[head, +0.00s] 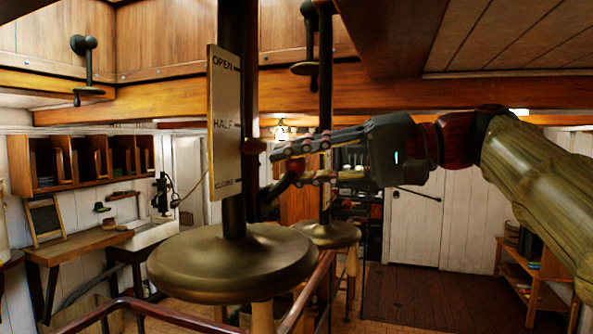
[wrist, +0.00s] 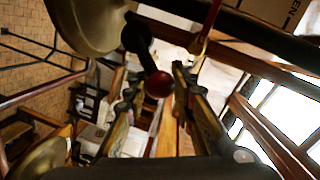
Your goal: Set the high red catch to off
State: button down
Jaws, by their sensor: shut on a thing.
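My gripper (head: 268,174) reaches in from the right to the near dark post (head: 232,120). In the wrist view, a black lever with a round red knob (wrist: 158,84) sits between the two fingers (wrist: 156,74) of my gripper, which is shut on it. Finger contact is hard to make out. In the head view the fingers partly hide the lever. A pale scale plate (head: 225,150) on the post reads OPEN at the top and HALF in the middle. Its lowest label is too small to read. A red strip (wrist: 211,15) shows farther along the post in the wrist view.
A wide brass disc (head: 235,265) surrounds the near post's foot. A second post (head: 326,110) with a smaller brass disc (head: 326,234) stands behind. Red rails (head: 308,290) run below. A wooden beam (head: 150,103) crosses above. Open floor (head: 420,295) lies at the right.

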jog(key=shift+f, duration=0.25)
jog(key=c, duration=1.9)
grip_release()
jog(key=shift+o, duration=1.2)
jog(key=shift+s+r, duration=0.15)
jog(key=shift+s, duration=0.1)
jog(key=shift+w, duration=0.1)
jog(key=v, duration=1.2)
jog(key=shift+a, duration=0.1)
